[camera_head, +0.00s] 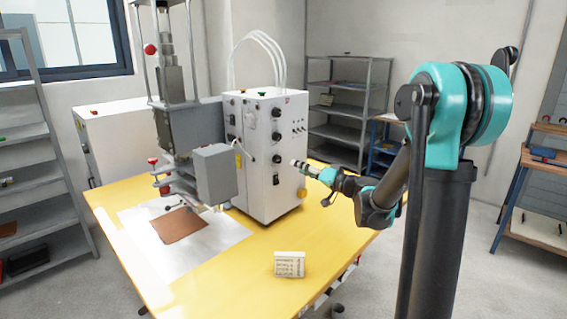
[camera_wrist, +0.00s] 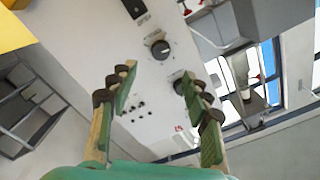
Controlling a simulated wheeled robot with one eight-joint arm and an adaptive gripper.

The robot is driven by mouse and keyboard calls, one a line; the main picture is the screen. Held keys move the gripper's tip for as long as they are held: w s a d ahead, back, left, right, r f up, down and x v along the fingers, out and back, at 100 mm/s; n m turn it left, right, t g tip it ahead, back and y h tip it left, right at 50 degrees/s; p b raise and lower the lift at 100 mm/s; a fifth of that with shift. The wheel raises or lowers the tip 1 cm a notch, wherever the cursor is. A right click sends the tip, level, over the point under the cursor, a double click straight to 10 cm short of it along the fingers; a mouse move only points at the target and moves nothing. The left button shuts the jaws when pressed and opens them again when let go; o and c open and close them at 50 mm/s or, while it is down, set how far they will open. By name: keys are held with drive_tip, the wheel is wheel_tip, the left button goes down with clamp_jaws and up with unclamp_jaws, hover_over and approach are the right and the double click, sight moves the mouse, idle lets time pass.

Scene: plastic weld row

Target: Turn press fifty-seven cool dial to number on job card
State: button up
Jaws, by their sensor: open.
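The white press cabinet (camera_head: 258,190) stands on the yellow table, with a column of black dials (camera_head: 276,135) on its narrow front. I cannot read which dial is the cool dial. A small white job card (camera_head: 289,264) with printed lines stands near the table's front edge; its text is too small to read. My gripper (camera_head: 300,164) is at the right of the cabinet's dial face. In the wrist view my gripper (camera_wrist: 155,74) is open and empty. One black dial (camera_wrist: 160,49) shows beyond the gap between its fingers, and another is partly behind the right finger.
The press head (camera_head: 213,172) stands left of the cabinet over a brown sheet (camera_head: 180,225) on a pale plate. Grey shelves (camera_head: 345,110) stand behind. The table's front right is mostly clear.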

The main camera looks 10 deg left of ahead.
sight(279, 160)
drive_tip(key=x, duration=0.9)
drive_tip(key=shift+w+a, duration=0.1)
drive_tip(key=shift+a, duration=0.1)
clamp_jaws()
drive_tip(key=shift+m, duration=0.3)
drive_tip(key=m, duration=0.9)
drive_tip(key=shift+m, duration=0.4)
idle(0.3)
